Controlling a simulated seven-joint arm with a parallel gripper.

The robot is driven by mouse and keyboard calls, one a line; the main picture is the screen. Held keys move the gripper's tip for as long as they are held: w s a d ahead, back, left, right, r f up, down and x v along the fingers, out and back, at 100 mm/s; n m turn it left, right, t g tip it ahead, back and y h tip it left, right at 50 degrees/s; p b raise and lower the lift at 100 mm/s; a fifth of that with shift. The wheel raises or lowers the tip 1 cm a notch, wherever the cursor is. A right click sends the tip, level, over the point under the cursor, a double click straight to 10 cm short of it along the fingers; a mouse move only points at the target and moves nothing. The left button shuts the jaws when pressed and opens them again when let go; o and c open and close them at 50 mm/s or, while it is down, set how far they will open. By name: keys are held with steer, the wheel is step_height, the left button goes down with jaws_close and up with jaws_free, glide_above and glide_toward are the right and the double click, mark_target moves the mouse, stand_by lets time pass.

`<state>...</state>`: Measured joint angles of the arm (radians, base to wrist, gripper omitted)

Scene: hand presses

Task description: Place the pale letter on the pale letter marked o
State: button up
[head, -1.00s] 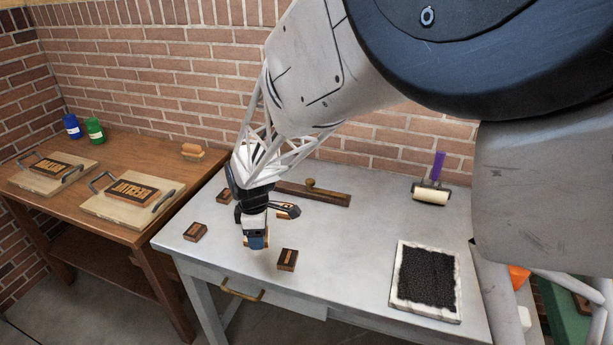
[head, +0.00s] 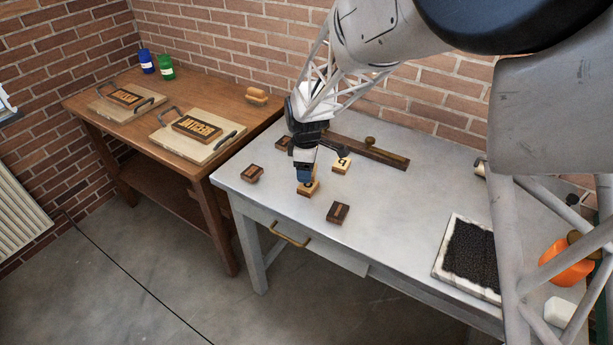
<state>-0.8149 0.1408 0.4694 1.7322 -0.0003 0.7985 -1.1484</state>
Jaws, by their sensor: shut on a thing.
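My gripper (head: 305,181) points down over the grey table, its blue fingertips shut on a pale letter block (head: 309,189). That block is partly hidden by the fingers, and I cannot read a mark on it. I cannot tell whether it touches the tabletop. A second pale letter (head: 341,164) lies just behind and to the right of my gripper, apart from it, with a dark character on top too small to read surely.
Dark letter blocks lie at left (head: 252,173), behind (head: 283,143) and in front right (head: 338,213). A wooden bar with a knob (head: 371,151) lies behind. A black inking slab (head: 472,256) is at right. The table between is clear.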

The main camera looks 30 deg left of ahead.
steer(key=shift+f, duration=1.7)
steer(key=shift+f, duration=0.15)
steer(key=o, duration=0.9)
step_height(320, 180, up, 12)
steer(key=shift+r, duration=0.2)
